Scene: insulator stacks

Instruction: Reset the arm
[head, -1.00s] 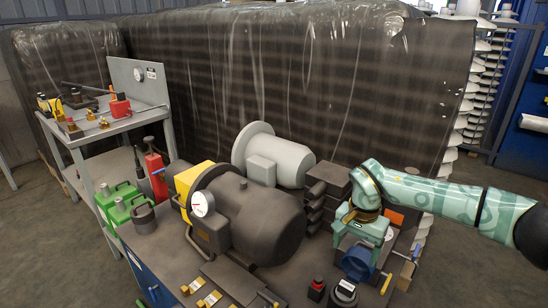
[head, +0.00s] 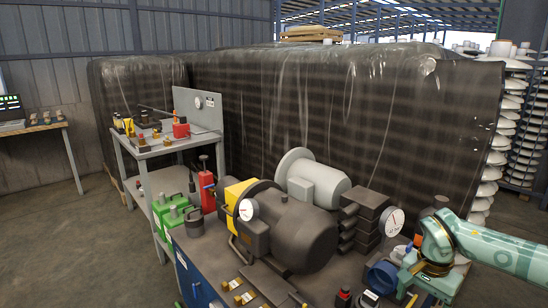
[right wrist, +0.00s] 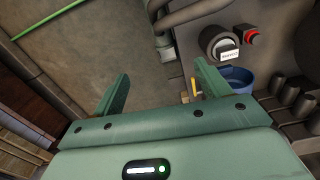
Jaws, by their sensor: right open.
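My right arm, pale green with dark joint bands, comes in from the right edge of the head view, over the right end of the workbench. My right gripper (right wrist: 160,88) shows in the right wrist view with its two green fingers wide apart and nothing between them. Its right finger is close in the picture to a blue cup (right wrist: 236,80), with no clear contact. In the head view the blue cup (head: 382,276) is just left of my right wrist (head: 432,270), and the fingertips cannot be made out. My left gripper is in neither view.
The workbench holds a big dark motor (head: 290,232), a grey motor (head: 316,182), dark stacked blocks (head: 364,212) and a gauge (head: 392,222). A grey cart (head: 170,142) stands to the left. Wrapped stacks (head: 330,105) block the back.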

